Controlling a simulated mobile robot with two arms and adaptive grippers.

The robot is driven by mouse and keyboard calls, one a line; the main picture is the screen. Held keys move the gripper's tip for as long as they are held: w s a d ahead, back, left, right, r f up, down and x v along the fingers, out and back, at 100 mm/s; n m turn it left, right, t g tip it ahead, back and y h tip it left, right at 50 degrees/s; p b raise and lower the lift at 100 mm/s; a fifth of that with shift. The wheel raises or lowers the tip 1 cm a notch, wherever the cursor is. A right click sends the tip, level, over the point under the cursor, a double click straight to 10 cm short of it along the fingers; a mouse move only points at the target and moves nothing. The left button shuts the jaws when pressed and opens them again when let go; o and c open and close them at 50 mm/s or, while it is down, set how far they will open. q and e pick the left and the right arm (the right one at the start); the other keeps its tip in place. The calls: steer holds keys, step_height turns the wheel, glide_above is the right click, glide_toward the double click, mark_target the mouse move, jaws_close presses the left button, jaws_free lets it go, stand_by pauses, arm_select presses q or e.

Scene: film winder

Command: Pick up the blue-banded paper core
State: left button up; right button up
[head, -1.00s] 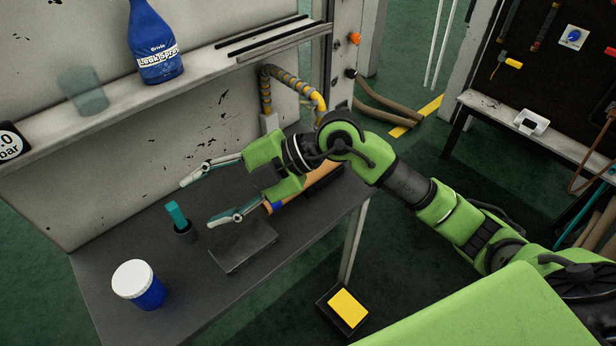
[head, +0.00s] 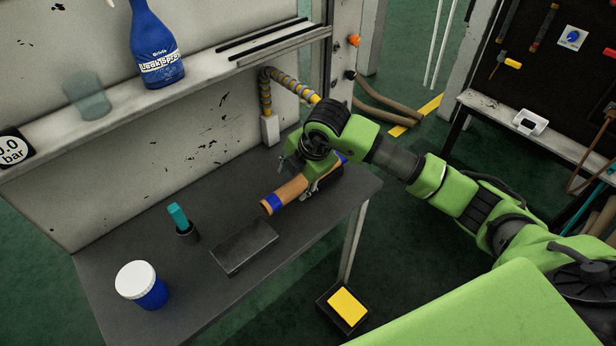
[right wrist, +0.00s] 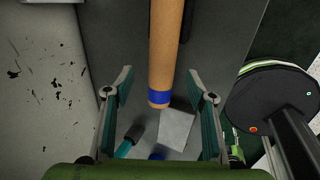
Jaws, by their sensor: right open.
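The blue-banded paper core (head: 287,192) is a tan tube with a blue band at its near end. It lies on the dark workbench (head: 190,285), at its right side. My right gripper (head: 303,182) is over the core, pointing down, with its body covering part of the tube. In the right wrist view, the core (right wrist: 167,40) runs between the two spread fingers of the open gripper (right wrist: 160,80), with a gap on each side. Its banded end points toward the palm side. My left gripper is not in view.
A dark grey block (head: 244,246) lies just in front of the core. A black cup with a teal-handled item (head: 178,216) and a blue tub with white lid (head: 140,285) stand left. A shelf (head: 205,85) with a spray bottle (head: 156,45) runs above the bench.

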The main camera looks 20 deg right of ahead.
mark_target(293, 187)
steer(key=x, duration=0.1)
steer(key=p+x, duration=0.1)
steer(key=x, duration=0.2)
steer(key=shift+d+f+p, duration=0.1)
steer(key=shift+d+p, duration=0.2)
steer(key=shift+p, duration=0.1)
steer(key=shift+w+f, duration=0.2)
steer(key=shift+f, duration=0.4)
steer(key=c, duration=1.3)
